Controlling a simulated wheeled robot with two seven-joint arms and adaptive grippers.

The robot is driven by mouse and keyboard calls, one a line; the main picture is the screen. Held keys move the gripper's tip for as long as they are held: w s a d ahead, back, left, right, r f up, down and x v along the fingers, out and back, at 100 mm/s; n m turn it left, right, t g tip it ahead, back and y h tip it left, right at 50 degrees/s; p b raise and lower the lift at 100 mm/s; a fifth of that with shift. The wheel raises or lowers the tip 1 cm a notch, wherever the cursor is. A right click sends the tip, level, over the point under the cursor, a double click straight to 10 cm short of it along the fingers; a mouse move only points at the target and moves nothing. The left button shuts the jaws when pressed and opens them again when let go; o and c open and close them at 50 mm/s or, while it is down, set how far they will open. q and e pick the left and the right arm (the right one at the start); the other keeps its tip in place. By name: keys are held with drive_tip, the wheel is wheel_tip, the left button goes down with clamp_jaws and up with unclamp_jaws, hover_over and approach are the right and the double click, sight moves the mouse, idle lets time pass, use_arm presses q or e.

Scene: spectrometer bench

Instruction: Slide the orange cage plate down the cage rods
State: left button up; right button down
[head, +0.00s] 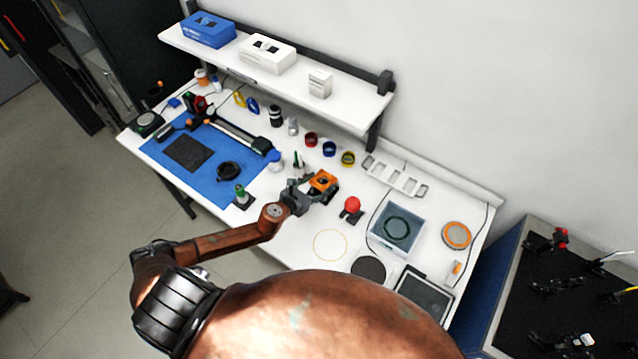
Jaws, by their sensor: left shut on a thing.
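The orange cage plate (323,180) is a small square plate with a dark opening, over the middle of the bench. My left gripper (318,188) is shut on the orange cage plate, with its arm coming in from the lower left. I cannot make out the cage rods clearly; the gripper and plate cover that spot. I cannot tell whether the plate is around any rods. My right gripper is not in view.
A red ball-topped piece (352,205) stands just right of the gripper. A clear tray (378,238) lies further right. A green-topped post (240,193) stands left of the arm. A blue mat (202,176) lies at left, and a raised shelf (345,98) runs behind.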

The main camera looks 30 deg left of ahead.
use_arm(q)
drive_tip(key=shift+f, duration=0.2)
idle(0.5)
drive_tip(key=shift+f+b, duration=0.15)
drive_tip(key=shift+b, duration=0.15)
drive_tip(key=shift+r+p, duration=0.55)
drive_tip(key=shift+p, duration=0.05)
drive_tip(key=shift+w, duration=0.1)
idle(0.4)
drive_tip(key=shift+f, duration=0.25)
drive_tip(key=shift+f+b, duration=0.35)
drive_tip(key=shift+b, duration=0.05)
drive_tip(key=shift+r, duration=0.15)
